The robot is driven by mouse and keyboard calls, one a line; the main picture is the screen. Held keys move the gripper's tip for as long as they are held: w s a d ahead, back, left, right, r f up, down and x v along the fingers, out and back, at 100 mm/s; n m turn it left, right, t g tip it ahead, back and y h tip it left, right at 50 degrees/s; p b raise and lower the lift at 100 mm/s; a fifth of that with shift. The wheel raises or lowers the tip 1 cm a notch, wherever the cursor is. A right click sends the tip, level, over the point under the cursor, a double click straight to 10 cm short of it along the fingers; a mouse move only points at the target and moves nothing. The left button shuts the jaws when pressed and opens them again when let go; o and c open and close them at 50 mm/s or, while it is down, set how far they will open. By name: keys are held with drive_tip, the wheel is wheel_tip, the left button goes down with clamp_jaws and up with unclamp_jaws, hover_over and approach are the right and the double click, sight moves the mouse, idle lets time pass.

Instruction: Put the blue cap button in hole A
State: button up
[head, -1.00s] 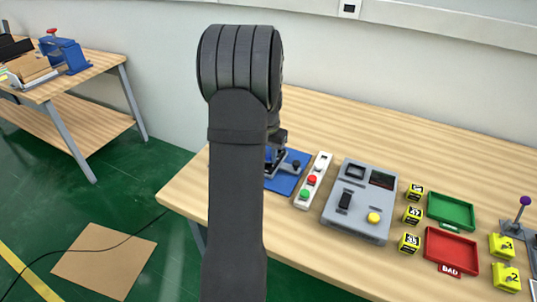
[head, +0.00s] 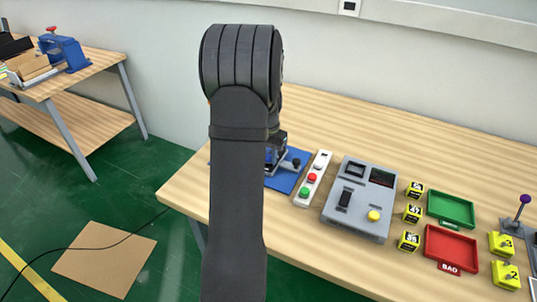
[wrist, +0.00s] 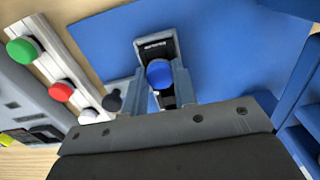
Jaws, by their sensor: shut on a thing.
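The blue cap button (wrist: 160,74) shows in the wrist view between the two fingers of my gripper (wrist: 161,82). My gripper is shut on it. A dark grey and black piece with a small label (wrist: 157,46) lies just beyond the cap, over a blue plate (wrist: 222,50). I cannot tell whether the cap touches this piece. I cannot make out hole A. In the head view my arm hides the cap and most of my gripper, above the blue plate (head: 284,183).
A white strip (head: 303,201) with green and red buttons stands right of the blue plate. A black knob (wrist: 112,101) is close left of my gripper. A grey control box (head: 357,222), yellow blocks (head: 409,241), a green tray (head: 431,211) and a red tray (head: 430,252) lie farther right.

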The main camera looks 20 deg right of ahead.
drive_tip(key=o, duration=1.5)
drive_tip(key=shift+r, duration=3.45)
drive_tip(key=shift+f, duration=3.55)
